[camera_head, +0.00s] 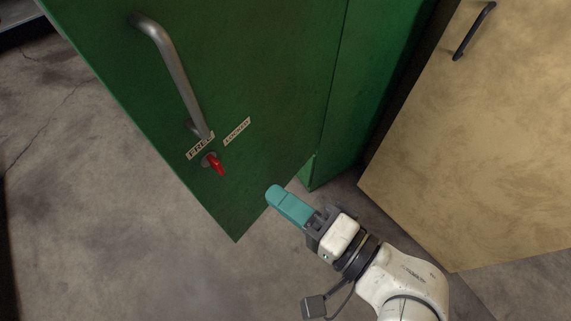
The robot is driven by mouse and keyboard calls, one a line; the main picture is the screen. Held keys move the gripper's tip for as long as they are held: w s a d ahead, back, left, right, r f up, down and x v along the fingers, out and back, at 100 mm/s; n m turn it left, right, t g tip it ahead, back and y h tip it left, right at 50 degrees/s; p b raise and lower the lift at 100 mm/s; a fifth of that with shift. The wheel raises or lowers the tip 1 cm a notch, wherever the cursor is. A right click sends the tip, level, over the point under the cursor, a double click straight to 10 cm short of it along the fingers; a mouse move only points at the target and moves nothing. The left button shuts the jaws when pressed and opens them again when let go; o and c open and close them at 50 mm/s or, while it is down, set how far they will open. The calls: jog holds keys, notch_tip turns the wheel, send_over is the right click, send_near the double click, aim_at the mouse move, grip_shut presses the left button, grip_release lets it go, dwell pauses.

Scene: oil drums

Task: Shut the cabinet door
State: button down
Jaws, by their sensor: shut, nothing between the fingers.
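The green cabinet door (270,70) fills the upper left of the head view. It appears to stand open, but its exact angle is hard to judge. It carries a long grey metal handle (174,72) and a red lock knob (215,165) beside labels reading FREE and LOCKED. The green cabinet body (352,118) shows to the right, past the line at the door's right side. My gripper (276,194) has teal fingers, shut and empty. In the picture, its tip is just below the door's bottom edge; I cannot tell whether it touches.
A tan cabinet or panel (475,150) with a dark handle (474,31) stands close on the right, with a dark narrow gap between it and the green cabinet. Bare concrete floor (110,210) lies open at the lower left. A dark object sits at the top left corner.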

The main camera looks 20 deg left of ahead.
jog(key=r, duration=0.1)
jog(key=b, duration=0.2)
send_near(215, 150)
jog(key=a+r, duration=0.4)
jog(key=a, duration=0.1)
jog(key=shift+w+a+m+y, duration=0.3)
jog(key=shift+w+a+y, duration=0.1)
jog(key=shift+w+a, duration=0.45)
jog(key=shift+a, duration=0.15)
